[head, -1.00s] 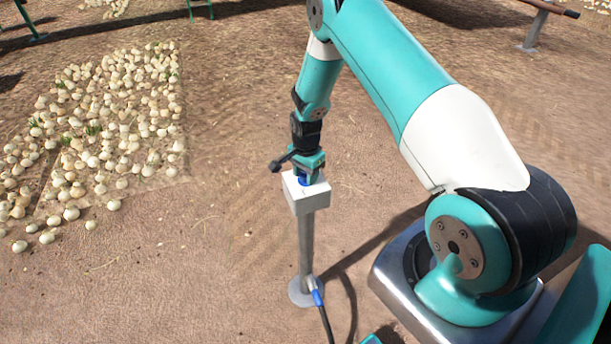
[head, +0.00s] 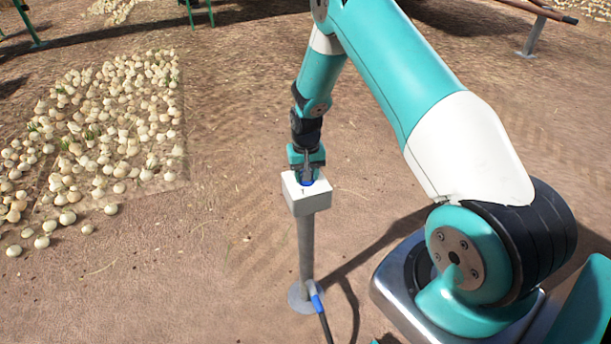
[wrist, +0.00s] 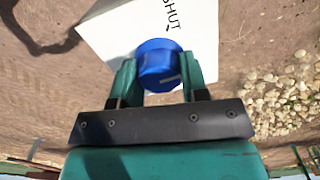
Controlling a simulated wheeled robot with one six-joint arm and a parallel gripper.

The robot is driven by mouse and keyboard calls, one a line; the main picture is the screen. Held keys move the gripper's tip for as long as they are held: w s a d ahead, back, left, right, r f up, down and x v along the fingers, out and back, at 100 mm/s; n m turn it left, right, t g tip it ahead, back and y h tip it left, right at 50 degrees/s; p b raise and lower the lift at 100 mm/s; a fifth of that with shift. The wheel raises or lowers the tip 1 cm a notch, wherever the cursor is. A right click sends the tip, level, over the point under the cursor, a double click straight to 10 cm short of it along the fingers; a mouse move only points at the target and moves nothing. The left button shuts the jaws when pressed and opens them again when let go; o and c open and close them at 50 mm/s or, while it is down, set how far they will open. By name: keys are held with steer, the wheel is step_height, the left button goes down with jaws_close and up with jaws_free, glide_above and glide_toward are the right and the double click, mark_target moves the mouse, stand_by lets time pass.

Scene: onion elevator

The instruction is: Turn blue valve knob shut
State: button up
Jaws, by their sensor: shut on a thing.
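The blue valve knob (wrist: 160,62) sits on top of a white box (wrist: 112,28) marked "SHUT". My gripper (wrist: 158,80) is shut on the knob, one teal finger on each side. In the head view my gripper (head: 307,178) points straight down over the white box (head: 309,197), and only a little of the blue knob (head: 307,182) shows below the fingers. The box stands on a grey post (head: 306,248).
A round foot holds the post to the brown soil, with a black hose (head: 326,326) and blue fitting (head: 316,301) beside it. Many pale onions (head: 100,130) lie on the ground at the left. The soil around the post is otherwise clear.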

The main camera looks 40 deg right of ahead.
steer(key=n+b, duration=0.1)
steer(key=n, duration=0.4)
steer(key=shift+w+n, duration=0.1)
steer(key=shift+n, duration=0.2)
steer(key=n, duration=0.4)
steer(key=shift+r+n+b, duration=0.1)
steer(key=shift+n+b, duration=0.25)
steer(key=shift+n, duration=0.05)
steer(key=o, duration=0.9)
steer(key=shift+o, duration=0.2)
step_height(320, 180, up, 17)
steer(key=b, duration=0.1)
steer(key=shift+r, duration=0.2)
steer(key=shift+a, duration=0.1)
